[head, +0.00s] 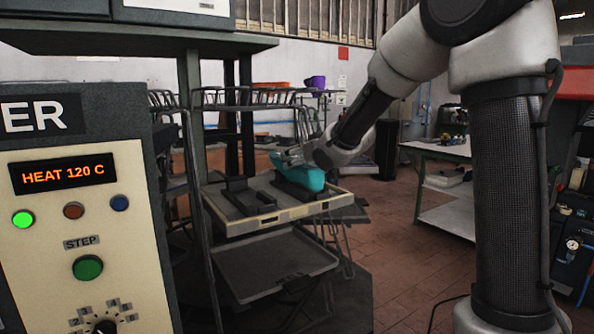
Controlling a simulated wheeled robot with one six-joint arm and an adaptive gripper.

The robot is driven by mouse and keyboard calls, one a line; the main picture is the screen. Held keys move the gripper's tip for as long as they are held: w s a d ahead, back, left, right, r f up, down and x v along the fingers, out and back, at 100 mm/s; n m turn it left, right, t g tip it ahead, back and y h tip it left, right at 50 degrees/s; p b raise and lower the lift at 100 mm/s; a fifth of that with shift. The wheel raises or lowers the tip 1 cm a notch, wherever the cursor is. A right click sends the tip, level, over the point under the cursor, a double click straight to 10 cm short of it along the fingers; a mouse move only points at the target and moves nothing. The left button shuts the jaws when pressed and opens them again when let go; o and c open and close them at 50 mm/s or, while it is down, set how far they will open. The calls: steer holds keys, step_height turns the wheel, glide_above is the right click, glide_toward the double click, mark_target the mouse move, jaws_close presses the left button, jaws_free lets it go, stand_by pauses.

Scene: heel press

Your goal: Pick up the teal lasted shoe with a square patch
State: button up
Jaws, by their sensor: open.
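The teal lasted shoe (305,178) sits on a dark support at the right of a pale tray (290,212) on the rack. A square patch on it cannot be made out from here. My gripper (287,158) is at the shoe's upper left side, with its fingers close against the top of the shoe. It is open. The wrist hides part of the shoe, and whether the fingers touch it cannot be told.
A dark empty support (247,196) stands on the left of the tray. A lower grey shelf (275,262) is bare. The machine panel (80,210) reading HEAT 120 C fills the left. A rack post (198,190) stands beside it. A workbench (445,150) is at the right.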

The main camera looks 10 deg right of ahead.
steer(key=c, duration=1.6)
steer(key=shift+c, duration=0.2)
steer(key=shift+r, duration=0.1)
